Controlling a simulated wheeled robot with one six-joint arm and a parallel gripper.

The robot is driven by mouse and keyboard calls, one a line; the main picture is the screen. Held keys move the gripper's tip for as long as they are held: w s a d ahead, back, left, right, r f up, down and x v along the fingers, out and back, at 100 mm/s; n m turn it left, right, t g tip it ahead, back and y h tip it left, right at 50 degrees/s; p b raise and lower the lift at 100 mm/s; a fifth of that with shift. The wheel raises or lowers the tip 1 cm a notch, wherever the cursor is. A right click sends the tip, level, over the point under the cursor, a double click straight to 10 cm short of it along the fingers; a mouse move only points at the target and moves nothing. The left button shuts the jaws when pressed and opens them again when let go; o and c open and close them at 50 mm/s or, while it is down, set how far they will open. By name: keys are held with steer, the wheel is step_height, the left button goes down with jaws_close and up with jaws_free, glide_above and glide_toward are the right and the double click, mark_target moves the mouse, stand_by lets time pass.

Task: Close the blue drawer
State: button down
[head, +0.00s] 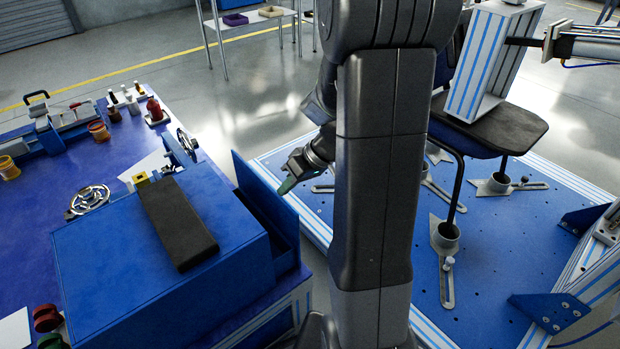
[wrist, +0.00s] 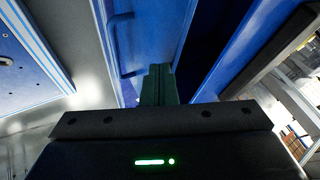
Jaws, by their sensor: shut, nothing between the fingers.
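The blue drawer (head: 268,197) is pulled out from the right side of a blue cabinet (head: 150,255) on the workbench. Its tall front panel stands apart from the cabinet, with a gap behind it. My gripper (head: 287,186) is shut and empty, with green fingertips, beside the outer face of the panel near its upper part. In the wrist view the shut fingers (wrist: 158,84) point along the blue drawer front (wrist: 152,32), which carries a dark blue handle (wrist: 114,45). I cannot tell whether the fingertips touch the panel.
A black pad (head: 178,222) lies on the cabinet top. A handwheel (head: 90,200) and small tools stand on the blue bench (head: 40,225). Right of the drawer is a blue platform (head: 500,245) holding a black chair (head: 490,122).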

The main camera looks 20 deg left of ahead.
steer(key=s+a+b, duration=0.1)
steer(key=s+a, duration=0.3)
steer(key=s, duration=0.2)
steer(key=shift+s, duration=0.35)
